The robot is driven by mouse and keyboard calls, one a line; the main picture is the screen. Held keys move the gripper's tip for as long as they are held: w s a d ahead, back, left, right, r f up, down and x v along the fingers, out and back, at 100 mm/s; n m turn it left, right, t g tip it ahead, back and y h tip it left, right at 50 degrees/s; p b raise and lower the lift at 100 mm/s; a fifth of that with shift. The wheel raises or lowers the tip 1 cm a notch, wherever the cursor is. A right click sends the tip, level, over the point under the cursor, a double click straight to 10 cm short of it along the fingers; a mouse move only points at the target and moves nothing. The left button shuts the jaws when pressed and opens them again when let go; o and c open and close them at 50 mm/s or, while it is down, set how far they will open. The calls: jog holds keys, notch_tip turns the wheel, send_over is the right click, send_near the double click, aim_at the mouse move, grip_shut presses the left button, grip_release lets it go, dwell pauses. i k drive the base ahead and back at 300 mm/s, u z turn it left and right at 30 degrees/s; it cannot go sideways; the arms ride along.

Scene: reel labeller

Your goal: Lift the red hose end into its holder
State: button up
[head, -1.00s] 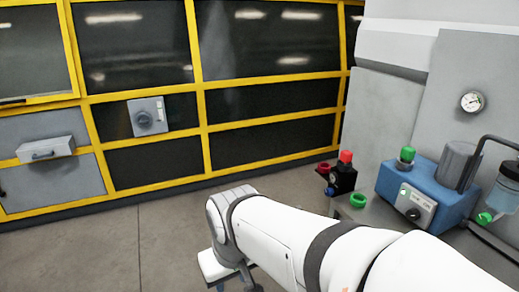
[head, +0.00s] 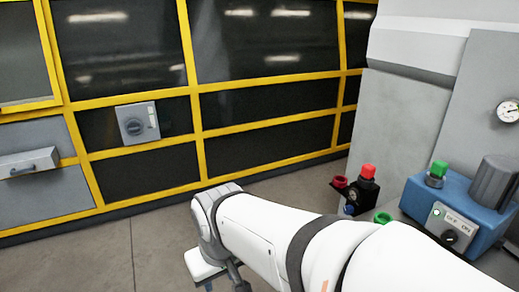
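A red cap-like piece (head: 367,171) sits upright on a small black block (head: 362,192) at the right, beside the grey machine. A dark red ring (head: 340,182) is at the block's left side. I cannot tell for sure which of these red parts is the hose end and which is its holder; no red hose shows. The arm's end runs off the bottom edge, so my gripper's fingers are not visible.
A blue unit (head: 466,208) with a green-topped part (head: 437,172) and an on/off switch stands at the right. A green ring (head: 382,217) is partly covered by my arm. A yellow-framed dark cabinet (head: 270,112) lines the back. The floor (head: 90,250) at left is clear.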

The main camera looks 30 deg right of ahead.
aim_at(368, 171)
jog(key=u, duration=0.05)
jog(key=i, duration=2.65)
jog(key=z, duration=4.35)
jog(key=i, duration=1)
jog(key=z, duration=0.05)
